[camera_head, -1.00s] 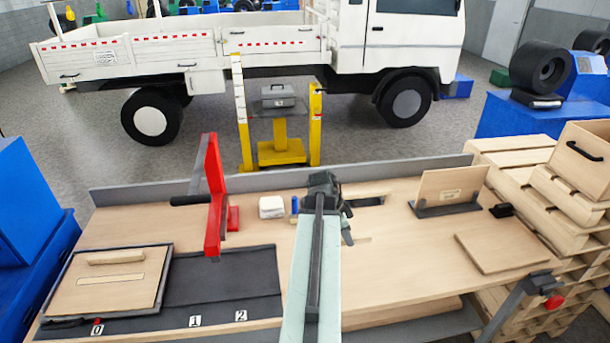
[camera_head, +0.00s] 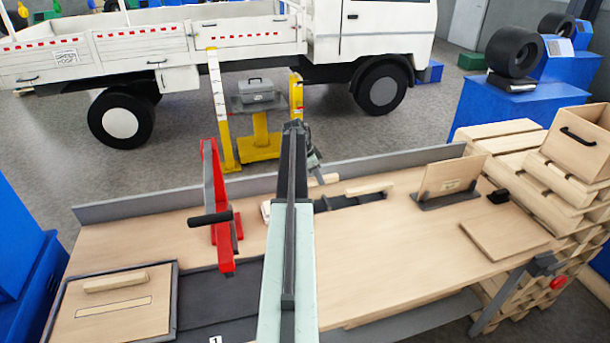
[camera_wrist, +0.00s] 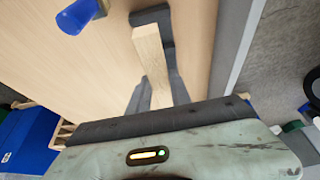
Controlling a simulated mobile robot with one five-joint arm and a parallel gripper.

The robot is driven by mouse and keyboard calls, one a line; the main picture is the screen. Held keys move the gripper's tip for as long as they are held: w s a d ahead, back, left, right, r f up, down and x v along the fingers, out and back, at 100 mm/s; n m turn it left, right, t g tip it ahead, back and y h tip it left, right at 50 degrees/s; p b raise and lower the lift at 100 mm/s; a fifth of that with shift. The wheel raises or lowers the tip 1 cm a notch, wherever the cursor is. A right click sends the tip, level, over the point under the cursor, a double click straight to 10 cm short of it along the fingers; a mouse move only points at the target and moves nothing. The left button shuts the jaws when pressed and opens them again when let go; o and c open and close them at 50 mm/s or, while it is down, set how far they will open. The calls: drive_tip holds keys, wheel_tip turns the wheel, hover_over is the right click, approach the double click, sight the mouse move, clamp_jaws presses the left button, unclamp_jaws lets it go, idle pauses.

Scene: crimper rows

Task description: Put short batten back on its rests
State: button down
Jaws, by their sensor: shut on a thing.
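My gripper (camera_head: 316,172) is at the back of the bench, partly hidden behind my arm. A pale wooden batten (camera_head: 326,180) shows just right of the arm, beside the jaws. In the wrist view the batten (camera_wrist: 152,62) runs up from the dark edge of my gripper (camera_wrist: 158,106), which is shut on it. Its far end is near or over a dark grey rest (camera_wrist: 152,17); I cannot tell whether they touch.
A red upright clamp (camera_head: 215,205) with a black handle stands left of my arm. A wooden panel (camera_head: 450,177) stands at the right. A lidded tray (camera_head: 172,300) lies front left.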

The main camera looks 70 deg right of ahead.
drive_tip(key=shift+s, duration=0.1)
drive_tip(key=shift+w+a+f, duration=0.15)
drive_tip(key=shift+w+a, duration=0.05)
drive_tip(key=shift+w, duration=0.35)
wheel_tip(320, 180, down, 10)
drive_tip(key=b, duration=0.9)
drive_tip(key=shift+s+r+b, duration=0.1)
drive_tip(key=shift+r+b, duration=0.15)
drive_tip(key=shift+b, duration=0.15)
drive_tip(key=c, duration=1.1)
unclamp_jaws()
